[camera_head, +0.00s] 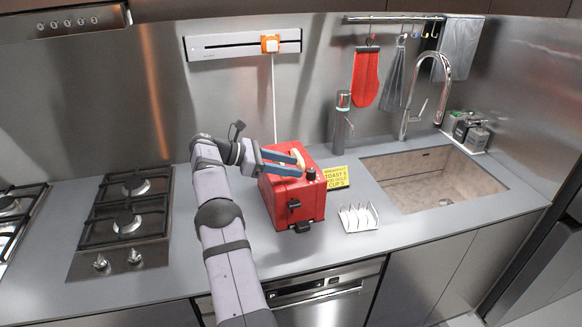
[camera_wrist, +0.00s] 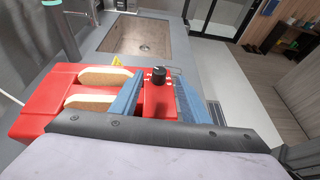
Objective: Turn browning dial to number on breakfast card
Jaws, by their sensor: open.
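The red toaster (camera_head: 283,203) stands on the counter; its body (camera_wrist: 40,122) fills the left of the wrist view. Two bread slices (camera_wrist: 106,78) sit in its slots. The black browning dial (camera_head: 311,174) is on its top at the right end; in the wrist view the dial (camera_wrist: 159,73) has white marks around it, too small to read. My gripper (camera_head: 302,167) is open, its blue fingers level over the toaster, tips just short of the dial. In the wrist view the dial appears between the fingers, apparently untouched. The yellow breakfast card (camera_head: 335,178) stands behind the toaster; "TOAST" shows, its number is unclear.
A white toast rack (camera_head: 358,217) stands right of the toaster, with the sink (camera_head: 430,180) beyond. A gas hob (camera_head: 125,215) is at left. A white cord (camera_head: 274,95) hangs from the wall rail behind the toaster. The front counter is clear.

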